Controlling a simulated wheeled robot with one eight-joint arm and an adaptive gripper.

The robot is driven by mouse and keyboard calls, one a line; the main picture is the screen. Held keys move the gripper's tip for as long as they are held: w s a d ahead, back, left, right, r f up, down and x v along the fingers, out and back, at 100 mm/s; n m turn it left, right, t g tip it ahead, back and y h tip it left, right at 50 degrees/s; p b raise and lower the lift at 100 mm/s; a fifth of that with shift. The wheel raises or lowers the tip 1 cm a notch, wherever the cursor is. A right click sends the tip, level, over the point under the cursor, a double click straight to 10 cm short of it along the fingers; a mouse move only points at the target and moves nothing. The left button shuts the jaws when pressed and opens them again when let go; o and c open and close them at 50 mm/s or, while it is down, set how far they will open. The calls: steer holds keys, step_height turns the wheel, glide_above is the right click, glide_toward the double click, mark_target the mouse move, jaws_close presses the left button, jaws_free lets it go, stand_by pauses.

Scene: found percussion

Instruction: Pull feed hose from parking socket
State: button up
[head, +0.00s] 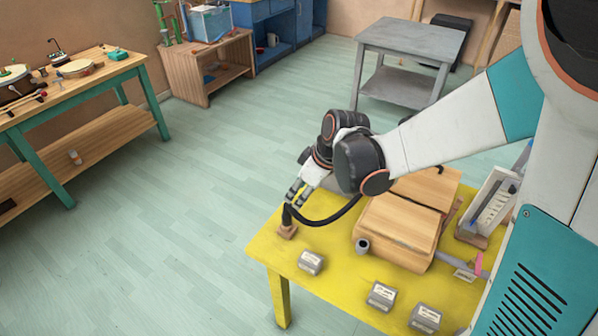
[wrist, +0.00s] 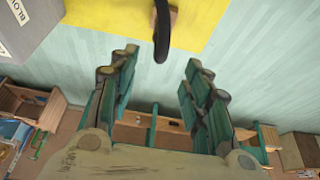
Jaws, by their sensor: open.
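The black feed hose (head: 328,219) runs in a curve from the wooden box on the yellow table to a small wooden parking socket (head: 287,230) near the table's left corner. Its end stands upright in the socket. My gripper (head: 296,192) is just above the hose end, with its fingers pointing down toward it. In the wrist view my gripper (wrist: 161,62) is open and empty. The hose (wrist: 162,32) shows beyond the fingertips, between the two fingers' lines, and part of the socket (wrist: 173,18) shows behind it.
The yellow table (head: 335,290) also bears a wooden box (head: 398,232) and several grey labelled blocks, one (head: 311,262) close to the socket. A grey block (wrist: 30,25) fills the wrist view's upper left. The floor left of the table is clear.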

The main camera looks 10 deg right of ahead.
mark_target(287, 213)
steer(key=b+x, duration=0.4)
steer(key=x, duration=0.9)
steer(key=shift+f+b, duration=0.25)
steer(key=shift+b, duration=0.15)
jaws_close()
steer(key=shift+r+p, duration=0.65)
steer(key=shift+r, duration=0.3)
steer(key=shift+r, duration=0.35)
steer(key=shift+r+p, duration=0.2)
steer(key=shift+p, duration=0.15)
steer(key=shift+r+p, duration=0.85)
steer(key=shift+r, duration=0.6)
